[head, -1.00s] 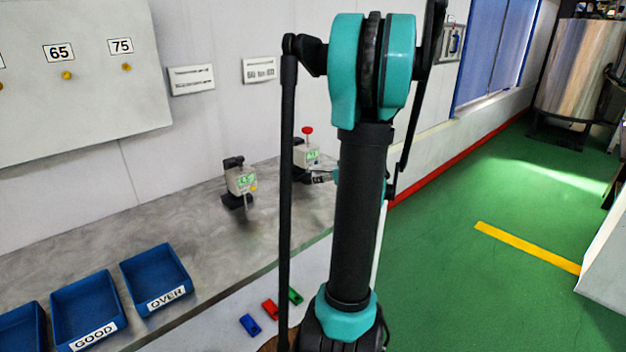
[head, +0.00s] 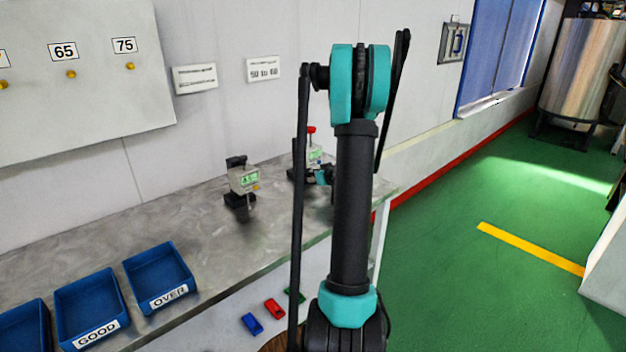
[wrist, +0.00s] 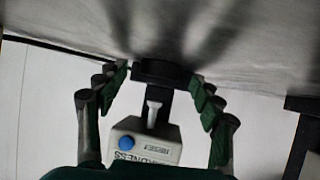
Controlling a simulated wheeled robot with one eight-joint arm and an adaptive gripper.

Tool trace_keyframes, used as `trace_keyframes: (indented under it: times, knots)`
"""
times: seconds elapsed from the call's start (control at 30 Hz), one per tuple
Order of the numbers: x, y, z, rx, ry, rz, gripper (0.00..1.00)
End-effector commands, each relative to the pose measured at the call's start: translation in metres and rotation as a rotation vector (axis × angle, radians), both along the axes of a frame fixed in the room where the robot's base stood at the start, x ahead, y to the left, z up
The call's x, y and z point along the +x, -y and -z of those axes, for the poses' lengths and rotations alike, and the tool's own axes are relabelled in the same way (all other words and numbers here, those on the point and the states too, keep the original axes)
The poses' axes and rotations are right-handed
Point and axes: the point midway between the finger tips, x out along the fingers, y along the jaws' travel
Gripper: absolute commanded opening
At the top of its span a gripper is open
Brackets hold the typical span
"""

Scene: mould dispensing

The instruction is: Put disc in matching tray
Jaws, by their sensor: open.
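In the wrist view my gripper (wrist: 159,84) is open, its green-padded fingers spread on either side of a pale gauge (wrist: 147,140) with a blue button. A pale probe points from the gauge to a dark block (wrist: 160,72) between the fingers. I cannot make out a disc. In the head view the gripper is mostly hidden behind my arm, close to the far gauge with a red knob (head: 311,130). The OVER tray (head: 160,277) and GOOD tray (head: 88,305) are blue, at lower left. Another blue tray (head: 24,325) is cut by the left edge.
A nearer gauge (head: 243,182) with a green display stands on the grey bench (head: 200,215), left of the far gauge. Blue (head: 252,324), red (head: 275,309) and green (head: 294,295) pieces show below the bench edge. Green floor is open at right.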

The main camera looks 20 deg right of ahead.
Motion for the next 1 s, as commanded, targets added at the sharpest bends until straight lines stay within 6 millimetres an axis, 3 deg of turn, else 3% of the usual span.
trace_keyframes:
  times: [0.23, 0.67, 1.0]
  knots:
    - [0.0001, 0.0001, 0.0002, 0.0, 0.0, 0.0, 0.67]
    - [0.0001, 0.0003, 0.0001, 0.0, 0.0, 0.0, 0.14]
    - [0.0003, -0.0022, 0.0001, -0.001, 0.0, 0.0, 0.14]
